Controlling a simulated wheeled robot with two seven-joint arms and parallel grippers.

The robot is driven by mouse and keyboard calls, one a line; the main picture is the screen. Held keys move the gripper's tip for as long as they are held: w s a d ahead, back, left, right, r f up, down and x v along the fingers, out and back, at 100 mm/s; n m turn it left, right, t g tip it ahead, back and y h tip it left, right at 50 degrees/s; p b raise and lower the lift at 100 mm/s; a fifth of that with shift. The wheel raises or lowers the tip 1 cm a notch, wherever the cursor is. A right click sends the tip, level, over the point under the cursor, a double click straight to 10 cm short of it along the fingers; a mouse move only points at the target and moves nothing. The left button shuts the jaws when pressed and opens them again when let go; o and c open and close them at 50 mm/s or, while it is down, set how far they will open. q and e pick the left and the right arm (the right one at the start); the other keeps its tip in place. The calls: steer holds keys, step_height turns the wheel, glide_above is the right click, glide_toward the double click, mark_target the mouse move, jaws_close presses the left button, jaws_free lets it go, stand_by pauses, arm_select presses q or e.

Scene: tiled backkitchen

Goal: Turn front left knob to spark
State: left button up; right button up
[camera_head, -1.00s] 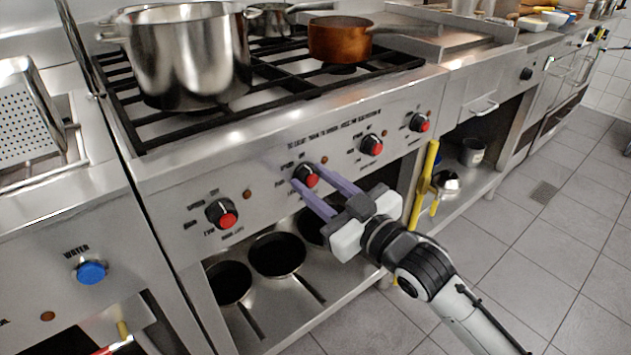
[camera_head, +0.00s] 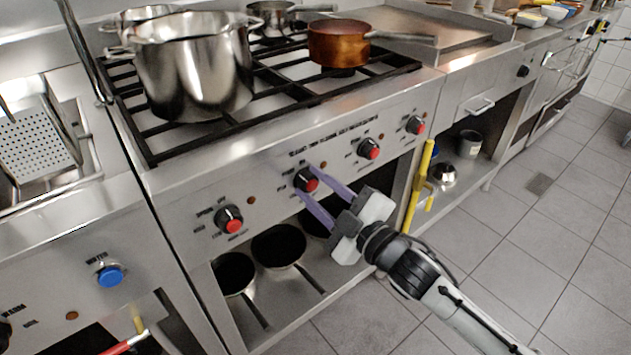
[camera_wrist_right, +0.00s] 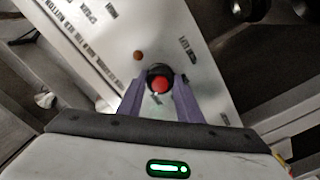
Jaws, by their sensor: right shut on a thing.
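The stove front has a row of black knobs with red centres. My right gripper (camera_head: 306,180) is at the second knob from the left (camera_head: 307,182), its two purple fingers closed on either side of it. The wrist view shows this knob (camera_wrist_right: 160,82) between the fingertips, its red centre facing the camera. The leftmost knob (camera_head: 229,219) is free, as are the third knob (camera_head: 368,149) and the rightmost knob (camera_head: 415,125). My left gripper is out of view.
A large steel pot (camera_head: 193,75) and a copper saucepan (camera_head: 338,44) stand on the black burner grates. Pans (camera_head: 279,246) lie on the shelf below. A yellow pipe (camera_head: 420,185) stands right of my gripper. A blue water knob (camera_head: 110,276) is at lower left.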

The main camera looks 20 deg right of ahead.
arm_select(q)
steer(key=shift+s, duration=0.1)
arm_select(e)
steer(key=shift+n, duration=0.3)
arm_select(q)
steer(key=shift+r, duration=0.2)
arm_select(e)
steer(key=o, duration=1)
steer(key=shift+o, duration=0.2)
steer(key=shift+s, duration=0.1)
arm_select(q)
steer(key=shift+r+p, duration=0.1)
steer(key=shift+p, duration=0.3)
arm_select(e)
steer(key=v, duration=1)
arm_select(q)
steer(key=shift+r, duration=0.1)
arm_select(e)
steer(key=shift+s, duration=0.1)
